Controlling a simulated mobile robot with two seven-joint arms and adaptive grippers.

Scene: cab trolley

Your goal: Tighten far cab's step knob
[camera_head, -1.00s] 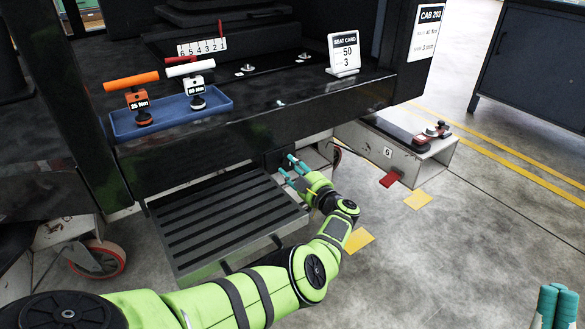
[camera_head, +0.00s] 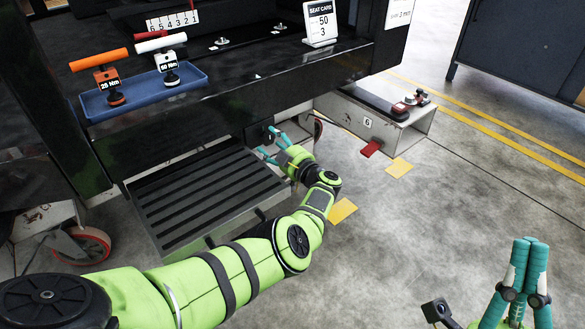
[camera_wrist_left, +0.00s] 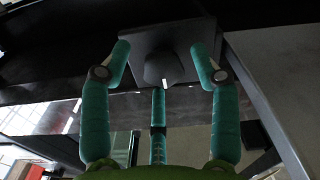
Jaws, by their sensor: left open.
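The step knob (camera_wrist_left: 160,68) is a dark rounded knob with a small white mark on its lower edge, on a dark square plate (camera_wrist_left: 135,42). It sits between the spread teal fingers of my left gripper (camera_wrist_left: 160,55), with gaps visible on both sides. In the head view my left gripper (camera_head: 269,142) is open, under the cab's black sill and just right of the ribbed step (camera_head: 205,190). The knob is too dark to make out clearly there. My right gripper (camera_head: 527,246) is at the lower right, fingertips together, nothing visible between them.
A blue tray (camera_head: 185,96) on the cab floor holds an orange-handled driver (camera_head: 108,81) and a white-handled driver (camera_head: 168,59). The seat card (camera_head: 320,24) stands right of them. A red pedal (camera_head: 371,148) sticks out from the trolley frame. Floor to the right is clear.

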